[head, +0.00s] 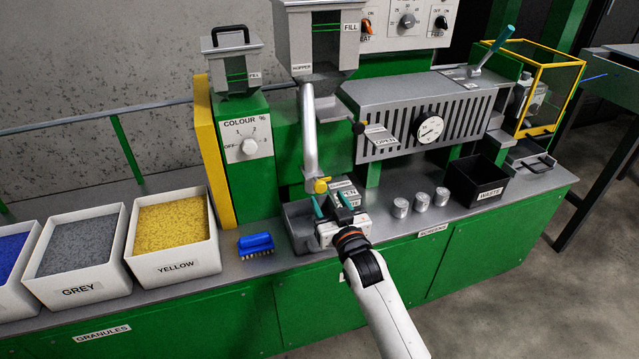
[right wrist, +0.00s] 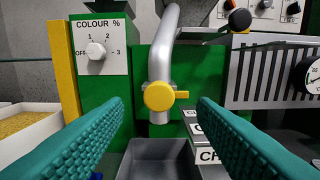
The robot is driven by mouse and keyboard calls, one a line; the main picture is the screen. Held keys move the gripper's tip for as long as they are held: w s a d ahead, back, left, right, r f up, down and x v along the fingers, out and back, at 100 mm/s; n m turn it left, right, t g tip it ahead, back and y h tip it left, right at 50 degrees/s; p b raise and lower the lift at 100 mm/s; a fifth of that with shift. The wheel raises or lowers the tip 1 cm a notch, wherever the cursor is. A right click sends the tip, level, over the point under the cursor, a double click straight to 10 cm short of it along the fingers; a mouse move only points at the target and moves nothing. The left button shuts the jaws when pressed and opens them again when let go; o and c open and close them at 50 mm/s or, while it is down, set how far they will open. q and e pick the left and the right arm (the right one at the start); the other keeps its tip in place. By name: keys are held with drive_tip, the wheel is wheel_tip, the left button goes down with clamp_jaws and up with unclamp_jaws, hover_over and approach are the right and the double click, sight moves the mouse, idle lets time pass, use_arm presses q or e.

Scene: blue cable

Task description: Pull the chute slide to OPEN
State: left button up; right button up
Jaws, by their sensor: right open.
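The chute is a bent grey pipe (head: 311,130) that comes down from the hopper, and it also shows in the right wrist view (right wrist: 168,50). A yellow knob (head: 321,185) with a short tab sits at its lower end, which I take for the chute slide. In the right wrist view the knob (right wrist: 158,97) is centred between and beyond my fingers, its tab pointing right. My right gripper (head: 332,204) is open and empty, teal fingers apart, in front of the knob and not touching it. My left gripper is out of view.
A grey bin (right wrist: 170,158) stands below the chute. A blue brush (head: 256,243) lies left of it; several metal cylinders (head: 421,202) and a black waste bin (head: 476,181) stand to the right. A colour dial (head: 249,147) and the yellow granule box (head: 172,246) are at left.

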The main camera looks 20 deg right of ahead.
sight(321, 189)
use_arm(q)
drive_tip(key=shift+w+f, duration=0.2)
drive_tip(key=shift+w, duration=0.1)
use_arm(e)
drive_tip(key=w, duration=0.8)
drive_tip(key=shift+a+f, duration=0.1)
drive_tip(key=shift+a, duration=0.1)
drive_tip(key=shift+c, duration=0.2)
